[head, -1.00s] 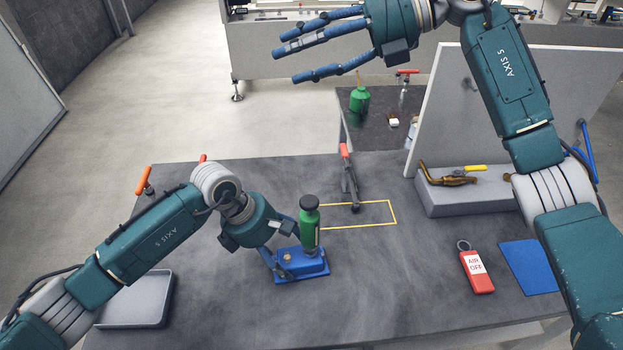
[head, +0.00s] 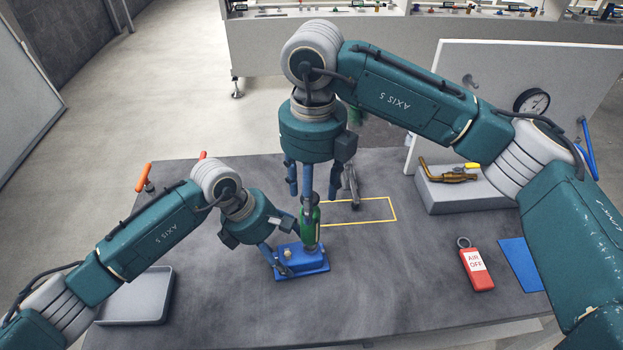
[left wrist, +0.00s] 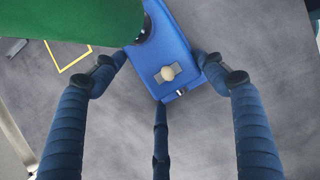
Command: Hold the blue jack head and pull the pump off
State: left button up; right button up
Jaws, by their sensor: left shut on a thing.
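The blue jack head (head: 318,266) is a blue block with a small brass-coloured knob, flat on the dark table. My left gripper (head: 282,260) is shut on its left end, and the left wrist view shows the fingers around the end of the block (left wrist: 183,62). The green pump (head: 310,232) stands upright on the block's far part. Its green body also fills the upper left of the left wrist view (left wrist: 70,20). My right gripper (head: 312,193) points down over the pump's top, fingers spread around it and seemingly open. The pump's black cap is mostly hidden.
A yellow outline (head: 394,210) marks the table behind the pump, with a tool partly hidden near it. A red AIR OFF tag (head: 476,267) and a blue mat (head: 525,263) lie right. A grey tray (head: 140,300) lies left. A grey block (head: 450,196) stands at the back right.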

aim_at(310, 231)
pick_arm(q)
jog(key=shift+a+f, duration=0.15)
jog(key=shift+f, duration=0.05)
pick_arm(e)
notch_tip(310, 231, down, 8)
jog(key=shift+r, duration=0.15)
grip_shut()
jog(key=c, duration=0.9)
grip_release()
jog(key=shift+a, duration=0.1)
jog(key=shift+c, duration=1.4)
jog(key=shift+r, duration=0.1)
jog(key=shift+r, duration=0.1)
jog(key=shift+r, duration=1.05)
